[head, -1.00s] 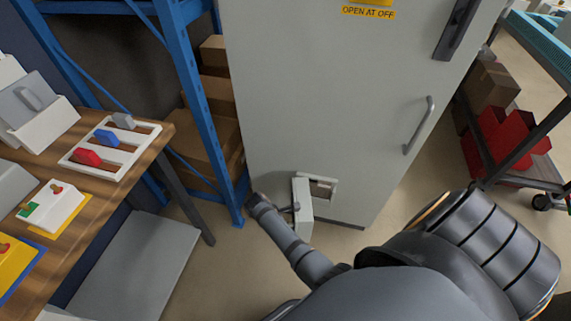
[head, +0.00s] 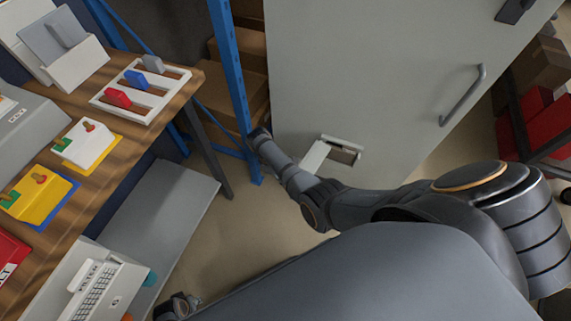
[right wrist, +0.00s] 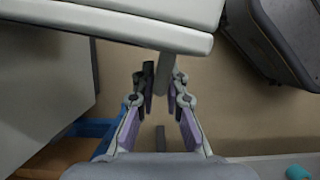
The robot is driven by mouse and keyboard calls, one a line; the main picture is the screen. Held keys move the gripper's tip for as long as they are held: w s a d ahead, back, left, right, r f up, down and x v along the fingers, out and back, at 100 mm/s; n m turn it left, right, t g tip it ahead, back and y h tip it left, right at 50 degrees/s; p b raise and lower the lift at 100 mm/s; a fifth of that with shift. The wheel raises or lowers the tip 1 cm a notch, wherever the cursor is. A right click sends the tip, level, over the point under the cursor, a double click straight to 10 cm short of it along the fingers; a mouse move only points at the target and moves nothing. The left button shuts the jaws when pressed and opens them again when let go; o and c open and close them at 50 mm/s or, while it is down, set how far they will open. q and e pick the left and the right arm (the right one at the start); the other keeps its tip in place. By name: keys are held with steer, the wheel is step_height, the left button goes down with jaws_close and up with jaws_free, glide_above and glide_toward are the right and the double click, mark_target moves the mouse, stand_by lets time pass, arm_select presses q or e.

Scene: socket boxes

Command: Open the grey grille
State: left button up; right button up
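The small grey-white grille door (head: 315,157) is low on the tall grey cabinet (head: 370,75). It stands swung out to the left of its opening (head: 342,150), partly hidden behind my right arm. No slats are visible on it. In the right wrist view, a pale panel (right wrist: 120,25), apparently this door, crosses the top. A dark handle bar (right wrist: 165,70) stands between the fingers of my right gripper (right wrist: 162,88). The fingers are apart, with a gap at the left of the bar. My left gripper (head: 178,305) shows only partly at the bottom edge; its fingers are unclear.
A wooden table (head: 185,85) with a white slotted rack (head: 140,90) and coloured blocks stands at the left. A blue shelf post (head: 235,90) is close to my right wrist. A cabinet handle (head: 465,95) projects at the right, near red bins (head: 550,130). Some floor is clear below.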

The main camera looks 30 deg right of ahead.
steer(key=o, duration=0.4)
steer(key=v, duration=1.2)
